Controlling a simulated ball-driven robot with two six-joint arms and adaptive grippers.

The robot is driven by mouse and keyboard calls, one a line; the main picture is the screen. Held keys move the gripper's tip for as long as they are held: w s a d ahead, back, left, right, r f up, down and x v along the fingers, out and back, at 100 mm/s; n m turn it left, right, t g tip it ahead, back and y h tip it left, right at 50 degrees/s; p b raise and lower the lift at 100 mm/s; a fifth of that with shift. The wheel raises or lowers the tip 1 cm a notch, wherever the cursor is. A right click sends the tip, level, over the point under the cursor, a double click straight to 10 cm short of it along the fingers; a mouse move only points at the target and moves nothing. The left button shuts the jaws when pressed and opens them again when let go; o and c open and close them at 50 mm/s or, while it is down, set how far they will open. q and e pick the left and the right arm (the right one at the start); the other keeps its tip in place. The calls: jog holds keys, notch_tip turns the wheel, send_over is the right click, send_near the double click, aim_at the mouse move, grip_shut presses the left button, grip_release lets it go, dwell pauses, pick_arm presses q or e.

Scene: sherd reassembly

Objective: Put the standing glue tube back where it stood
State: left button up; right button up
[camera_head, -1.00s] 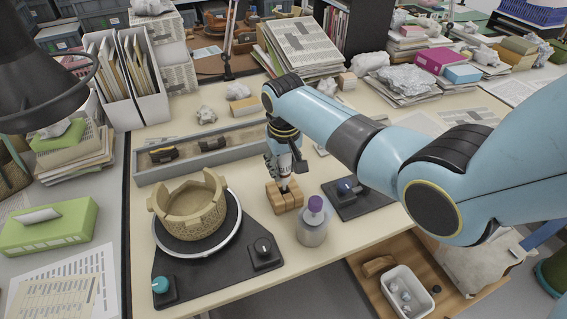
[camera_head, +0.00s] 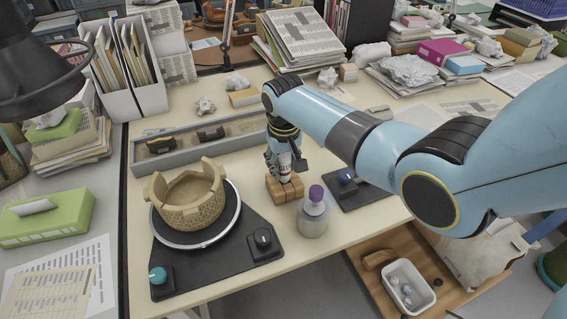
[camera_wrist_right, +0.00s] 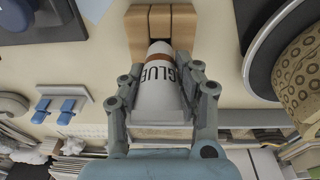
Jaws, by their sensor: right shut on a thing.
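The glue tube (camera_wrist_right: 160,88) is white with dark GLUE lettering and a brown-red band near its narrow end. My right gripper (camera_wrist_right: 163,95) is shut around its body. In the head view the tube (camera_head: 284,164) is upright, narrow end down, over the wooden block (camera_head: 284,188). The block (camera_wrist_right: 139,32) has grooves and a dark slot in the wrist view. The tube's narrow end is at this slot; how deep it sits is hidden. My left gripper is in neither view.
A bottle with a purple cap (camera_head: 313,212) stands just in front of the block. A turntable (camera_head: 236,200) holding a partly rebuilt pot (camera_head: 190,207) is to the left. A long grey tray (camera_head: 150,178) lies behind.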

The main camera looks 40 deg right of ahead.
jog(key=shift+f, duration=0.35)
dwell(0.9)
jog(key=o, duration=1)
jog(key=r, duration=0.4)
jog(key=s+r, duration=0.1)
jog(key=r, duration=0.7)
jog(key=shift+s+a, duration=0.15)
jog(key=shift+a, duration=0.25)
